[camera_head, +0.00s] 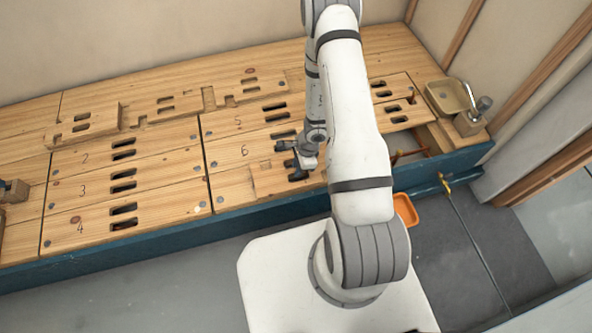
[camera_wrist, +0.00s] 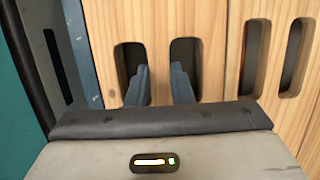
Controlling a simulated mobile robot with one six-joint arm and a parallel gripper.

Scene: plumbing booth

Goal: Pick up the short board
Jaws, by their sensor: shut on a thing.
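The short board (camera_wrist: 160,20) is a pale wooden plank with two rounded slots, seen close up in the wrist view. My gripper (camera_wrist: 162,80) has one finger in each slot and is shut on the strip of wood between them. In the head view my gripper (camera_head: 298,170) is low over the front edge of the bench, just below the board marked 6 (camera_head: 243,151). The arm and gripper hide much of the held board there. I cannot tell whether it is lifted off the bench.
The wooden bench top (camera_head: 85,160) holds several numbered slotted boards. A loose slotted board (camera_head: 85,122) lies at the left. At the right are an opening with pipes (camera_head: 408,154) and a small basin (camera_head: 447,97) with a tap. An orange tray (camera_head: 405,209) is below the bench front.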

